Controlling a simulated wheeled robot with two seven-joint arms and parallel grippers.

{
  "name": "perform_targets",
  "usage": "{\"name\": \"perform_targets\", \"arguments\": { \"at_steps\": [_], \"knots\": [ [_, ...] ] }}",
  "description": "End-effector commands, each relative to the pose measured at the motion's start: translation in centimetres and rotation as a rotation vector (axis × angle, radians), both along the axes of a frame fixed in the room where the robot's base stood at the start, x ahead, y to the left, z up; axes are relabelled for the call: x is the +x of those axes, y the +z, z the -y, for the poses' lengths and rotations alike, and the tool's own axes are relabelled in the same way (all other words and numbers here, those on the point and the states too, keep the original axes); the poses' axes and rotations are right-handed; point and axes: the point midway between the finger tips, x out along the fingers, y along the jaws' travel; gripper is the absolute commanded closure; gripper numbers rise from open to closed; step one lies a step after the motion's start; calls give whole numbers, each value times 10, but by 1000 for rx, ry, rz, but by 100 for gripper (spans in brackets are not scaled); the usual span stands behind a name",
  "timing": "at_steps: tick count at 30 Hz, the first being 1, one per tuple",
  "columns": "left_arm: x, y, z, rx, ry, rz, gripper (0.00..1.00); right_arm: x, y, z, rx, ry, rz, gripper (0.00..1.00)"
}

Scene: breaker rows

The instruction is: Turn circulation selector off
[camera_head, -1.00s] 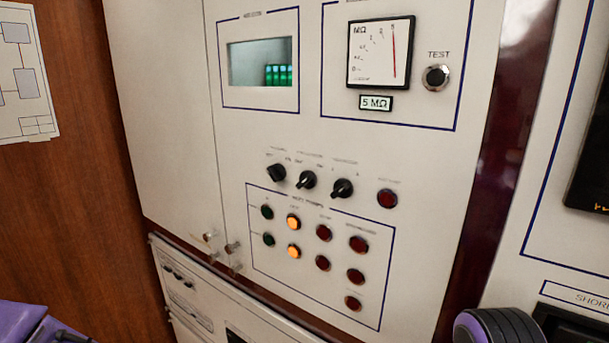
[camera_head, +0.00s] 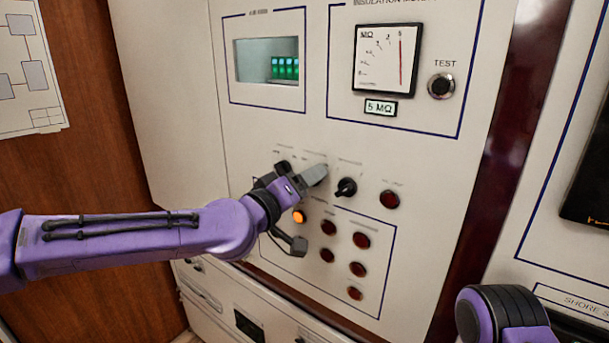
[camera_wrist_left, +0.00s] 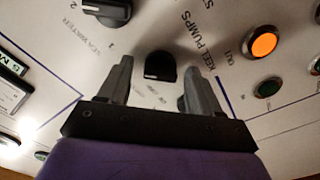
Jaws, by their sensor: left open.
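A row of black rotary knobs sits on the white panel (camera_head: 200,120). The right knob (camera_head: 346,187) shows in the head view, and part of the left one (camera_head: 283,167) shows above my gripper. The middle knob is hidden there by my left gripper (camera_head: 307,210). In the left wrist view, my left gripper (camera_wrist_left: 155,82) is open, with a black knob (camera_wrist_left: 160,66) between its spread fingers and a little ahead of them. The small lettering by that knob is blurred, so I cannot read its name or setting. My right gripper is out of view.
Below the knobs are an orange-lit lamp (camera_head: 299,216) and several dark red lamps, with another red lamp (camera_head: 389,199) at the right. A knob marked 1 and 2 (camera_wrist_left: 106,12) lies close by. Above are a meter (camera_head: 387,60) and a TEST button (camera_head: 440,85).

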Motion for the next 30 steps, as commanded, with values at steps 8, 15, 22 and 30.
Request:
{"name": "perform_targets", "arguments": {
  "at_steps": [8,15,22,30],
  "knots": [
    [4,-1,3,0,-1,1,36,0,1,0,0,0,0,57],
    [3,-1,2,0,0,0,91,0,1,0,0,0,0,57],
    [4,-1,1,-13,1,-9,91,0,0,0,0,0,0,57],
    [4,-2,2,-111,2,-80,91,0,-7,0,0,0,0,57]
  ]
}}
